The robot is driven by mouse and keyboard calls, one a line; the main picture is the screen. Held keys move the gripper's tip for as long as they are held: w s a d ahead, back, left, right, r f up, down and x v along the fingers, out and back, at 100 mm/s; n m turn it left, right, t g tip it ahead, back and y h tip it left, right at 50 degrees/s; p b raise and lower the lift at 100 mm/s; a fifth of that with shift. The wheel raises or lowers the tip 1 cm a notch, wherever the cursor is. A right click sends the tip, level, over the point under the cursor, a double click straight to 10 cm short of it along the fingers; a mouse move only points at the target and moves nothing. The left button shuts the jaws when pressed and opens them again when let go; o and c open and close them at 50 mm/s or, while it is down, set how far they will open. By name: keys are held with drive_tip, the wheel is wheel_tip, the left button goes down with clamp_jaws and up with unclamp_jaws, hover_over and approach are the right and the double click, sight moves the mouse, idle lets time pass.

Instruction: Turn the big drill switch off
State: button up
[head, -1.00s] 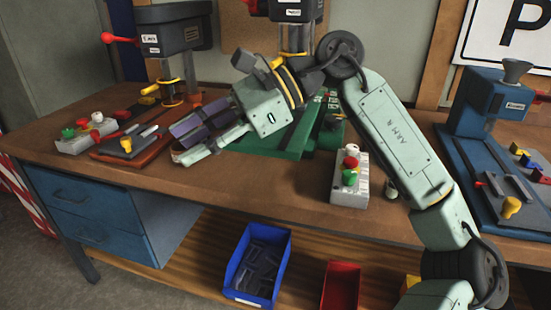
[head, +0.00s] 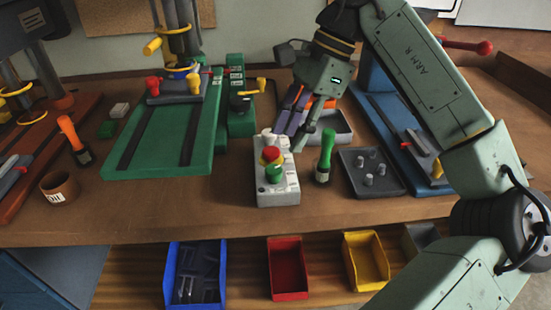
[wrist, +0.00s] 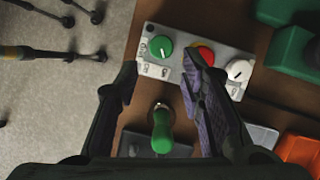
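The green drill (head: 152,148), the largest in view, stands left of centre in the head view. In front of it, to the right, is a pale grey switch box (head: 283,195) with a green knob (head: 274,174), a red knob (head: 271,154) and a white knob (head: 268,135). The wrist view shows the box (wrist: 222,42) with its green knob (wrist: 160,47), red knob (wrist: 203,53) and white knob (wrist: 239,70) in a row.
A green-handled tool (head: 325,157) stands upright just right of the box, close to my gripper. A grey tray with pegs (head: 370,180) and a blue machine (head: 400,137) lie further right. Bins, including a red one (head: 287,270), sit below the table's front edge.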

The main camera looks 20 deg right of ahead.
sight(275, 169)
drive_tip(key=p+x, duration=0.1)
drive_tip(key=x, duration=0.6)
drive_tip(key=shift+w+a+f, duration=0.1)
drive_tip(key=shift+a+f, duration=0.1)
drive_tip(key=shift+f, duration=0.15)
clamp_jaws()
